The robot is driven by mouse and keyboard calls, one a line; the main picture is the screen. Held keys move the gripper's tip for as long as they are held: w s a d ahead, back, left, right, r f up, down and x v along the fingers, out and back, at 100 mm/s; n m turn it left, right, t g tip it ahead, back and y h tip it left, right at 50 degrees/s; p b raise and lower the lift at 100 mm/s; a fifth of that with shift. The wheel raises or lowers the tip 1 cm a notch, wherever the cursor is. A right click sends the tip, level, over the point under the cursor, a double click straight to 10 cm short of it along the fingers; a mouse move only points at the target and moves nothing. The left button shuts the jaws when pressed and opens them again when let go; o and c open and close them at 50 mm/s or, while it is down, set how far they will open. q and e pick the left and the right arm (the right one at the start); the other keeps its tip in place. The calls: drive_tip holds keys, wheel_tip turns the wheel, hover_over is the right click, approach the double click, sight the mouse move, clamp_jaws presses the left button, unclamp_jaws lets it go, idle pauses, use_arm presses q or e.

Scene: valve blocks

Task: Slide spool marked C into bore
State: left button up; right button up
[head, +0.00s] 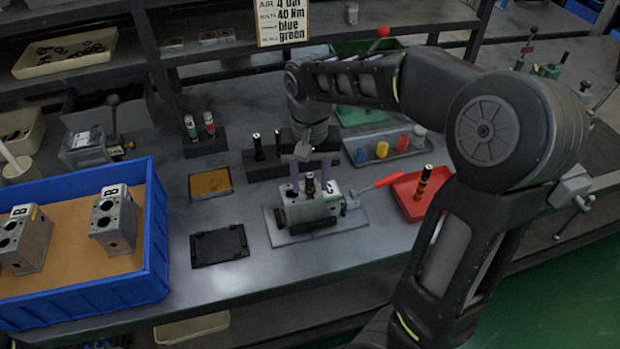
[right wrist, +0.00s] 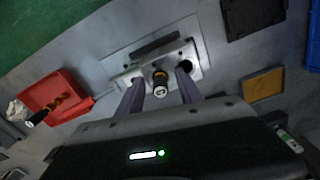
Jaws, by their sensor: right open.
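A grey valve block (head: 325,208) sits clamped on a plate on the bench, with bores in its top. A black spool with an orange band (right wrist: 160,82) stands upright at one bore, its lower part hidden in or behind the block. A pale letter on its cap is too small to read surely. Another bore (right wrist: 185,68) beside it looks empty. My right gripper (head: 308,188) points down over the block. Its fingers are open on either side of the spool, apart from it, as the right wrist view shows (right wrist: 160,95). My left gripper is out of view.
A red tray (head: 408,208) with another orange-banded spool (head: 425,178) is right of the block, near a red lever (head: 385,182). Spool racks (head: 205,147) stand behind. A blue crate (head: 155,235) with two valve blocks is at left. A black mat (head: 220,246) lies between.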

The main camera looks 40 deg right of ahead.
wheel_tip(320, 180, up, 8)
drive_tip(key=shift+f, duration=0.1)
idle(0.4)
idle(0.9)
